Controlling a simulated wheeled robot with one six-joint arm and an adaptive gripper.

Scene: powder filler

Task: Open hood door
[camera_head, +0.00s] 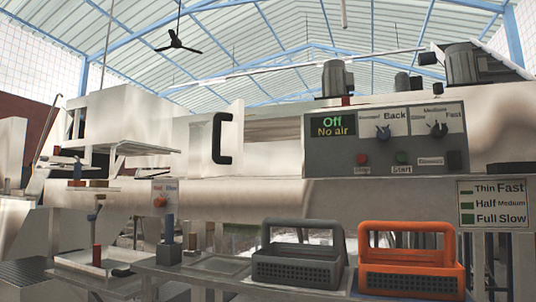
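The hood door looks like a pale panel (203,150) at the middle left of the machine, in the head view. A black C-shaped handle (217,139) is fixed upright near its right edge. Just right of the handle, a narrow pale strip (236,133) stands up above the panel. Right of that is a shaded beige area; I cannot tell whether it is an opening. My gripper is not in view, and nothing covers the handle.
Right of the door is a grey control panel (385,142) reading "Off, No air", with knobs and buttons. Below, a grey basket (298,268) and an orange basket (410,272) stand on a metal shelf (195,274). A small ledge (140,149) juts out at left.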

